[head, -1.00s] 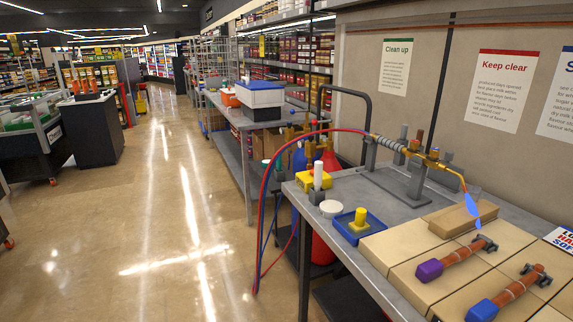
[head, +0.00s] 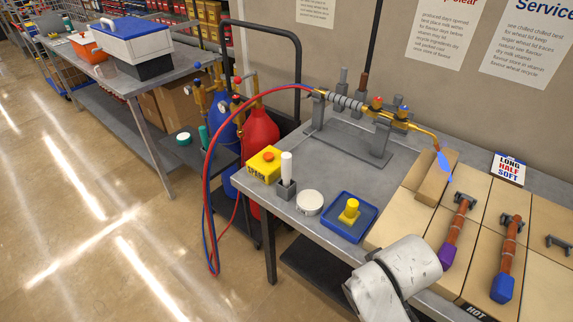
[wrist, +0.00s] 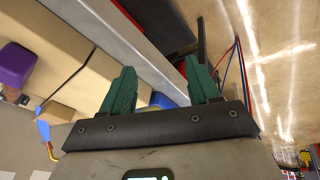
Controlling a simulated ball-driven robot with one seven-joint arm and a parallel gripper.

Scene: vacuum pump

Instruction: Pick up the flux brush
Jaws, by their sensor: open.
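A white upright handle (head: 287,165) stands in a small grey block on the grey bench; it may be the flux brush, but its bristles are hidden. To its right are a round white tin (head: 310,203) and a blue tray (head: 333,229) holding a yellow-topped piece (head: 349,211). My gripper shows in the wrist view (wrist: 161,85), its two green fingers apart and nothing gripped. Something blue (wrist: 162,100) shows between the fingers, partly hidden. In the head view only my white arm link shows, at the bench's front edge; the gripper is out of sight.
A torch (head: 395,120) on a stand has a blue flame (head: 444,167) above tan bricks (head: 385,230). Copper pipes with purple (head: 447,256) and blue (head: 502,289) ends lie on the bricks. A yellow box (head: 264,165), red and blue hoses and cylinders (head: 258,140) are at the left.

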